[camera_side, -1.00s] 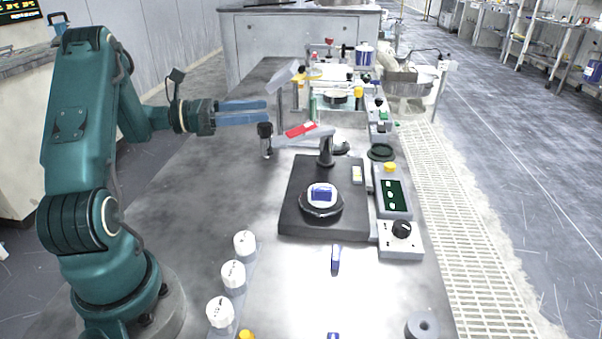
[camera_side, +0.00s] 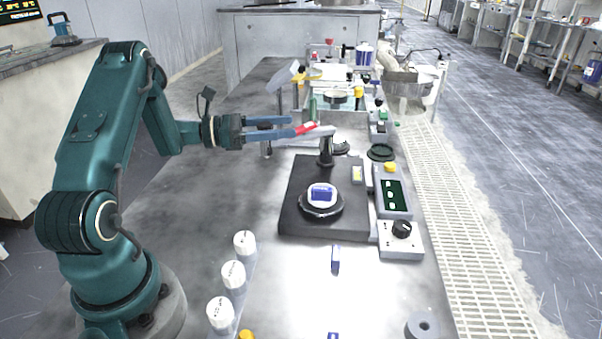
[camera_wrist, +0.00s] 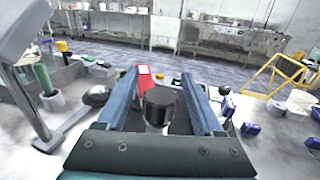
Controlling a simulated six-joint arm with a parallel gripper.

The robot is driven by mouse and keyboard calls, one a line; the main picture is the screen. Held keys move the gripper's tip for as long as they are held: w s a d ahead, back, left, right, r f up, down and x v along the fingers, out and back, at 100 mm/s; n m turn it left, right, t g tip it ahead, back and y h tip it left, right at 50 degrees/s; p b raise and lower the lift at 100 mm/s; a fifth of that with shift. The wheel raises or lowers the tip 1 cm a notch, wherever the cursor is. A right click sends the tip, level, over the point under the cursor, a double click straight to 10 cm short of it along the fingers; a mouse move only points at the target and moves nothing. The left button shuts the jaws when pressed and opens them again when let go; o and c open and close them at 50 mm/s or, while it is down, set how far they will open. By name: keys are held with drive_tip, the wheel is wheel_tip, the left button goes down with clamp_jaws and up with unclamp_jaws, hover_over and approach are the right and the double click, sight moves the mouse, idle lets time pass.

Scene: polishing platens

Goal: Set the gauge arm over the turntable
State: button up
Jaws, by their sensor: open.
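The gauge arm (camera_side: 316,132) is a grey bar with a red patch on a dark post at the back of a black base. It points left, away from the turntable (camera_side: 320,210), a round black-rimmed platen carrying a white disc and blue block. My gripper (camera_side: 293,127) is open at the arm's free end, its blue fingers hiding much of it. In the wrist view, the arm's red patch (camera_wrist: 145,82) and a black cylindrical head (camera_wrist: 159,104) lie between my spread fingers. I cannot tell whether either finger touches them.
A control box (camera_side: 401,240) with a black knob and a dark green panel (camera_side: 394,198) stand right of the base. White cylinders (camera_side: 233,274) line the front left. A small blue block (camera_side: 336,259) lies before the base. A tilted grey piece on a stand (camera_side: 285,76) rises behind my gripper.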

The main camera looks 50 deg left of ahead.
clamp_jaws()
idle(1.3)
